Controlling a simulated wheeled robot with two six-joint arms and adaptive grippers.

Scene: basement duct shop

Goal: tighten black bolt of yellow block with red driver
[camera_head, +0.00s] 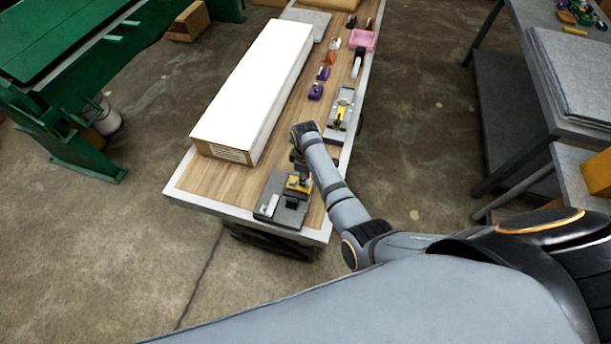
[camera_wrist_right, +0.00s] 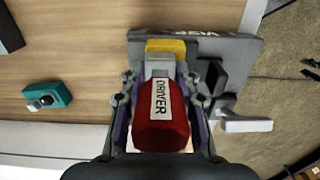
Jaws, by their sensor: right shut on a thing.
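My right gripper (camera_wrist_right: 160,80) is shut on the red driver (camera_wrist_right: 161,123), which has a white label reading "DRIVER". The driver's far end points toward the yellow block (camera_wrist_right: 166,46), which sits in a grey vise (camera_wrist_right: 222,50). In the head view my right gripper (camera_head: 299,168) is low over the near end of the bench, right above the yellow block (camera_head: 293,184) and the vise (camera_head: 268,203). The driver hides where its tip meets the block, so I cannot tell if they touch. The black bolt is hidden. My left gripper is out of view.
A long white box (camera_head: 255,85) lies on the wooden bench (camera_head: 205,178), left of my arm. A second vise with a yellow piece (camera_head: 341,108), purple items (camera_head: 316,91) and a pink bin (camera_head: 362,40) stand further back. A teal item (camera_wrist_right: 48,96) lies near the vise.

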